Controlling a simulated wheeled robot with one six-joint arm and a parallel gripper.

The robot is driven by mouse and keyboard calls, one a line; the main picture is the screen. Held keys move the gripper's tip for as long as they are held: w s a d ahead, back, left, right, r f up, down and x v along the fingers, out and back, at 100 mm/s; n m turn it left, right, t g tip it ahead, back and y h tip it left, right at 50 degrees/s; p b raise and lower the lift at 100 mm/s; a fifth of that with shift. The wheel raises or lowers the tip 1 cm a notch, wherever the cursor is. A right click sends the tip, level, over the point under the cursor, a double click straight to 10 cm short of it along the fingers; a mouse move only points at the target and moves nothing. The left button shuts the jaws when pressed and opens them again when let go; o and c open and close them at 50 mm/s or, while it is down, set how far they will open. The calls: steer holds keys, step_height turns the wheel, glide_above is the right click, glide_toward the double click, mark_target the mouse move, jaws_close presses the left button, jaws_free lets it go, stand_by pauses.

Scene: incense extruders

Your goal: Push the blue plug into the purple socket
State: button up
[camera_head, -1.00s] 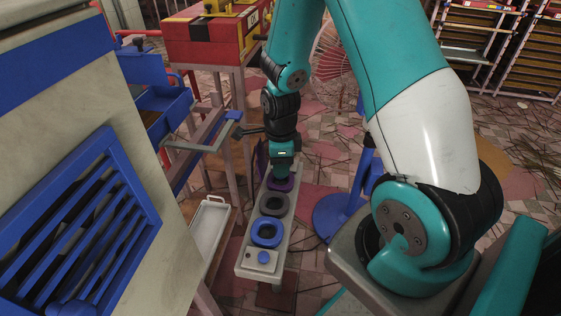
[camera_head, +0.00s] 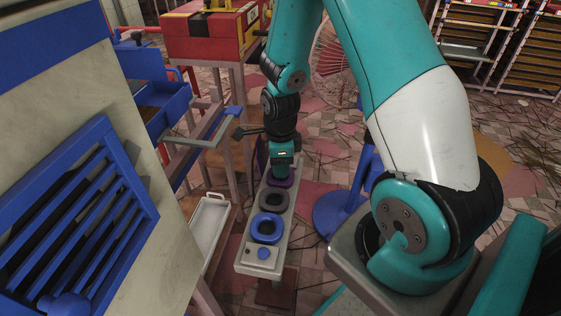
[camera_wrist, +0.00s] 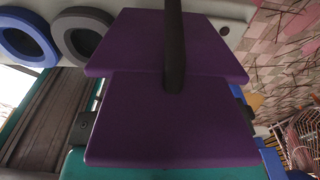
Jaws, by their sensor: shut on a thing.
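A purple block with two flat faces (camera_wrist: 135,125) fills the middle of the wrist view, and a black bar or cable crosses its upper face. My gripper (camera_head: 283,172) is shut on this block; its fingers are mostly hidden behind it. In the head view, a purple panel (camera_head: 262,158) shows just left of the gripper. A purple socket (camera_head: 281,183) sits at the far end of a pale rail (camera_head: 247,257), right below my gripper. I cannot tell whether block and socket touch. I cannot make out a blue plug.
A grey ring socket (camera_head: 273,201) and a blue ring socket (camera_head: 266,228) stand nearer on the rail, also in the wrist view's upper left. A white tray (camera_head: 209,218) and a slatted cabinet (camera_head: 85,225) are on the left.

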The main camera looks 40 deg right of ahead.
steer(key=shift+f+b, duration=0.35)
steer(key=shift+f, duration=0.35)
steer(key=o, duration=1)
step_height(320, 180, up, 17)
steer(key=p, duration=0.5)
steer(key=shift+r, duration=0.2)
